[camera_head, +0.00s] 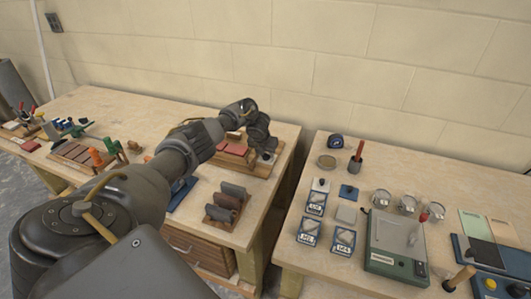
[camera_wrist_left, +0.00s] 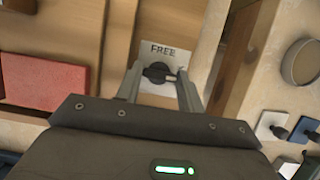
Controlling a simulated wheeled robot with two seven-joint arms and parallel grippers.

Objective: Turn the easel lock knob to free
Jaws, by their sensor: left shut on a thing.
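The easel lock knob (camera_wrist_left: 158,72) is a dark round knob with a bar grip, in the left wrist view. It sits on a pale plate (camera_wrist_left: 163,50) that reads "FREE" above the knob. My left gripper (camera_wrist_left: 160,78) is shut on the knob, with one finger on each side of it. In the head view my left gripper (camera_head: 262,143) is at the right end of a wooden easel (camera_head: 262,171) on the left table, and the arm hides part of it. The knob is too small to tell apart there. My right gripper is not in view.
A red block (camera_wrist_left: 45,82) lies left of the gripper. The right table (camera_head: 460,170) holds a scale (camera_head: 396,240), several tins and small blue-based items. A gap separates the two tables.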

